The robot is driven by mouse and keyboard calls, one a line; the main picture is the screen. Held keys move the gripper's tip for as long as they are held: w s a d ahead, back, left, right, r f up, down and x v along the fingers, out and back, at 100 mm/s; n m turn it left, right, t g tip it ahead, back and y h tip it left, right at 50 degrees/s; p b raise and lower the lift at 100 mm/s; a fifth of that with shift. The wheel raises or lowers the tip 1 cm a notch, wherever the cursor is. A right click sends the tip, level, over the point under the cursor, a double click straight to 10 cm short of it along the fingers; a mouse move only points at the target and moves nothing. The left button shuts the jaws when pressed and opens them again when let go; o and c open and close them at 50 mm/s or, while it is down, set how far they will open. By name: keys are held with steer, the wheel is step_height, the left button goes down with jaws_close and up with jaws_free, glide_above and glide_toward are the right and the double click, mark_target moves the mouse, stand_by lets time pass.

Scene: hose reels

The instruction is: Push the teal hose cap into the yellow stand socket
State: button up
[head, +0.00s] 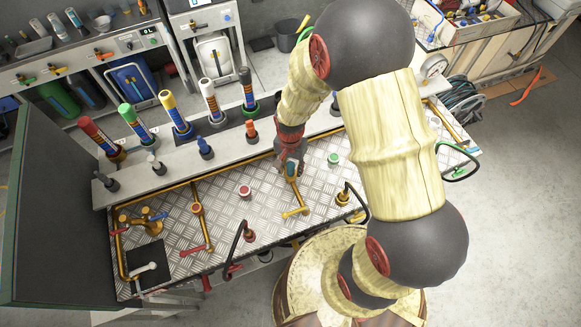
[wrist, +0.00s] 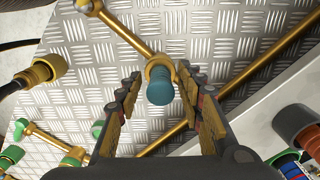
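The teal cap (wrist: 160,87) is in the middle of the wrist view, at the end of a brass fitting with a long arm. In the head view a small part of it (head: 291,169) shows by my gripper (head: 288,160). My gripper (wrist: 159,78) is open, its fingers on either side of the cap, with gaps on both sides. A yellow-topped upright (head: 173,112) stands in the back row in the head view; I cannot tell whether it is the yellow stand socket.
Red, green, white and black-topped uprights (head: 210,98) share the back ledge. Shorter white, blue and orange pieces (head: 205,148) stand before them. The metal tread-plate bench (head: 225,215) holds brass valves, a red button (head: 245,191) and black hoses. My arm hides the bench's right part.

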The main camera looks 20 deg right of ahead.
step_height(320, 180, up, 11)
steer(key=shift+r, duration=0.15)
step_height(320, 180, up, 6)
steer(key=n+t, duration=0.1)
glide_above(291, 166)
steer(key=s+r+n+t, duration=0.2)
steer(key=s+r+n, duration=0.1)
steer(key=r, duration=0.6)
steer(key=s+r+n+t, duration=0.2)
steer(key=s+r+n, duration=0.3)
steer(key=s+r, duration=0.5)
steer(key=shift+s+r+t, duration=0.3)
steer(key=shift+s, duration=0.1)
step_height(291, 166, down, 15)
steer(key=b, duration=1.5)
